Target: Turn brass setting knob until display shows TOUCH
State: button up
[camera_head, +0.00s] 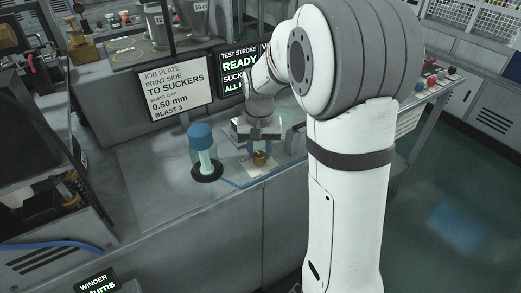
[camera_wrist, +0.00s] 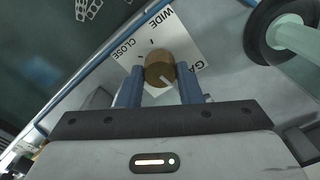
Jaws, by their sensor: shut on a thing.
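The brass knob (camera_head: 260,158) stands on a white dial plate on the bench, under my gripper (camera_head: 259,150). In the wrist view the brass knob (camera_wrist: 159,68) sits between the two blue fingers of my gripper (camera_wrist: 160,80), which is shut on it. A pale pointer line on the knob points toward the lower right. The dial plate (camera_wrist: 190,40) reads WIDE, CLOSE and GA, the rest of that word being cut off or hidden. The display (camera_head: 238,68) behind my arm reads TEST STROKE, READY, SUCK and ALL; my arm covers its right part.
A clear cylinder with a blue cap (camera_head: 201,140) stands in a dark ring left of my gripper. A job plate sign (camera_head: 175,90) reads TO SUCKERS, 0.50 mm, BLAST 3. The bench front-left (camera_head: 140,205) is clear.

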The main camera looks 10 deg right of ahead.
aim_at(260, 154)
jog(key=shift+w, duration=0.1)
dwell(0.3)
jog(key=o, duration=1)
notch_tip(260, 154, up, 7)
jog(key=shift+r, duration=0.4)
jog(key=shift+s, duration=0.2)
jog(key=s+n+t, duration=0.1)
jog(key=s, duration=0.6)
jog(key=s+n+t, duration=0.1)
jog(key=s, duration=0.6)
jog(key=s+f+n, duration=0.1)
jog(key=s, duration=0.6)
jog(key=shift+d+f+t, duration=0.1)
jog(key=shift+d+t, duration=0.15)
jog(key=shift+t, duration=0.15)
